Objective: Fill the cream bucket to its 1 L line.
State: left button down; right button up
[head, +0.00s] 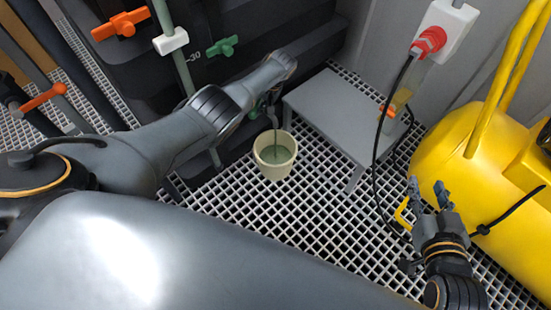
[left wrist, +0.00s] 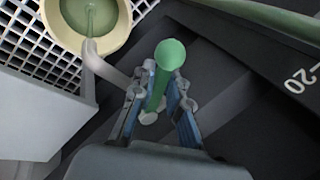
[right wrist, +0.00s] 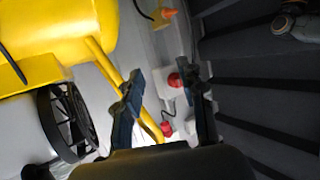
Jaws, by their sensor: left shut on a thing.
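The cream bucket (head: 286,168) stands upright on the grating, with greenish liquid (head: 275,155) inside and a thin stream falling into it. In the left wrist view, the bucket (left wrist: 52,27) sits below a pale spout (left wrist: 108,68), and the stream runs into the liquid. My left gripper (left wrist: 157,88) is shut on a green valve handle (left wrist: 170,54), which stands between its fingers. In the head view my left arm mostly hides that handle. A 1 L line cannot be made out. My right gripper (head: 428,190) is open and empty, beside the yellow tank (head: 450,140).
A low grey table (head: 335,108) stands right of the bucket. A black cable hangs from a red plug (head: 430,40). Another green handle (head: 222,47) and an orange handle (head: 120,24) are on the dark vessel. Open grating (head: 300,215) lies in front of the bucket.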

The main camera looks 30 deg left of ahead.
pick_arm(q)
jog(key=shift+w+a+r, duration=0.1)
jog(key=shift+a+r, duration=0.05)
jog(key=shift+w+a+m+t+p, duration=0.1)
jog(key=shift+a+m+t+p, duration=0.45)
jog(key=shift+m+p, duration=0.6)
jog(key=shift+w+a+m+t+p, duration=0.1)
jog(key=shift+a+m+t+p, duration=0.4)
jog(key=shift+m+p, duration=0.7)
jog(key=shift+w+a+m+t+p, duration=0.1)
jog(key=shift+a+m+t+p, duration=0.6)
jog(key=shift+m, duration=0.75)
pick_arm(e)
jog(key=s+d+f+g+h, duration=0.1)
jog(key=s+d+f+g, duration=0.1)
jog(key=s+f+g, duration=0.3)
jog(key=s+d+f+g+h, duration=0.1)
jog(key=s+d+f+g, duration=0.2)
jog(key=s, duration=0.6)
jog(key=shift+f+m+g+h, duration=0.3)
jog(key=shift+f+g, duration=0.65)
jog(key=shift+g, duration=0.05)
pick_arm(q)
jog(key=c, duration=1.3)
grip_release()
jog(key=shift+g, duration=0.25)
jog(key=shift+s, duration=0.15)
jog(key=shift+d, duration=0.15)
